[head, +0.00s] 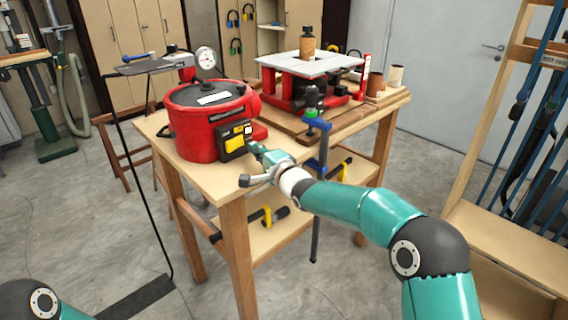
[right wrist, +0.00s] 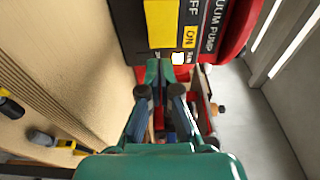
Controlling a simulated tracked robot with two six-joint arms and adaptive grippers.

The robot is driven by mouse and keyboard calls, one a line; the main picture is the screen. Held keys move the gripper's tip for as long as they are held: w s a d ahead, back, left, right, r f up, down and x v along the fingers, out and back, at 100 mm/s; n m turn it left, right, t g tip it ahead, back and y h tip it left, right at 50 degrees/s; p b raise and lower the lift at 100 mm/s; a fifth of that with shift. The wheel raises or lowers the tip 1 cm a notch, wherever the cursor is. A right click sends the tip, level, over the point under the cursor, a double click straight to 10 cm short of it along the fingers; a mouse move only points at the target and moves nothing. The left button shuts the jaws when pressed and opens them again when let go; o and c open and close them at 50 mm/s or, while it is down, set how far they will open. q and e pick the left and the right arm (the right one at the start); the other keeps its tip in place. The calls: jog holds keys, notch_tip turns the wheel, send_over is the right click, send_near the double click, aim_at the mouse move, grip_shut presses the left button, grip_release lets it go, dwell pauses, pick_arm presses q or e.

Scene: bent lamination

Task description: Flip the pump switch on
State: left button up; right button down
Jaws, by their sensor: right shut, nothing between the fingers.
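The red vacuum pump (head: 190,143) stands on the left part of the wooden workbench. Its black switch panel (head: 226,151) carries a yellow switch plate (head: 238,143) and a small white square (head: 249,130). In the right wrist view the yellow plate (right wrist: 160,22) is beside "OFF" and "ON" lettering, with the white square (right wrist: 178,58) near the fingertips. My right gripper (head: 254,148) is shut and empty, its fingertips (right wrist: 160,72) close to the panel's edge. I cannot tell whether they touch it. My left gripper is out of view. The switch's position is unclear.
A blue clamp (head: 320,150) hangs at the bench edge, right of my gripper. A thin black stand (head: 140,185) rises at the left.

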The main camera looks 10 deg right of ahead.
jog(key=s+d+b, duration=0.2)
jog(key=s+d, duration=0.5)
jog(key=s, duration=0.1)
jog(key=shift+d, duration=0.3)
notch_tip(320, 180, down, 14)
jog(key=s+d+m+g+h+p, duration=0.2)
jog(key=g+p, duration=0.1)
jog(key=s+f+g+h+p, duration=0.15)
jog(key=s+f+g, duration=0.25)
jog(key=s+f, duration=0.95)
jog(key=s+f+n+g, duration=0.4)
jog(key=s+f+n, duration=0.2)
jog(key=s, duration=0.6)
jog(key=s+a+f+n+g+p, duration=0.1)
jog(key=s+f+n+g, duration=0.3)
jog(key=s, duration=0.8)
jog(key=f+n, duration=0.1)
jog(key=n, duration=0.1)
jog(key=shift+s+f+n+g, duration=0.15)
jog(key=shift+f+n+g, duration=0.15)
jog(key=shift+f+n, duration=0.1)
